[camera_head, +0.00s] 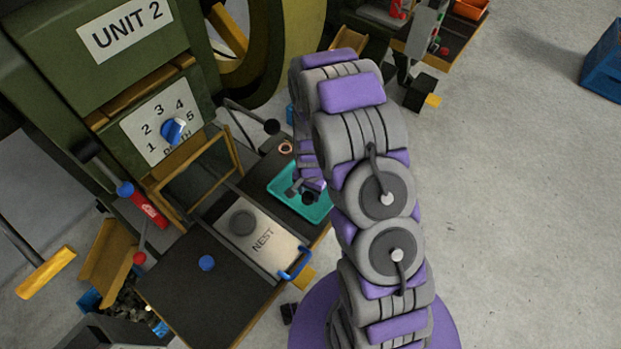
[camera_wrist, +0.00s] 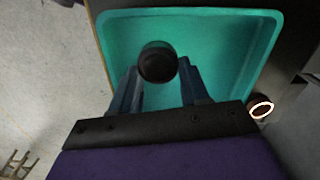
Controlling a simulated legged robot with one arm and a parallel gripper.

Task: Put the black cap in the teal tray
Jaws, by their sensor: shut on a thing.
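The teal tray (camera_head: 319,212) lies on the dark bench beside the NEST plate, and my arm covers part of it. In the wrist view the tray (camera_wrist: 228,50) fills most of the upper middle. My gripper (camera_wrist: 160,76) is over the tray, with its fingers pointing into it. It is shut on the black cap (camera_wrist: 158,63), a round dark piece held at the fingertips. In the head view my gripper (camera_head: 308,186) is partly hidden by my arm, and the cap (camera_head: 307,198) shows as a small dark shape. The gap between cap and tray floor cannot be told.
A copper ring (camera_head: 286,147) lies behind the tray; it also shows in the wrist view (camera_wrist: 262,109). The NEST plate (camera_head: 262,240) with a blue handle (camera_head: 296,264) is left of the tray.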

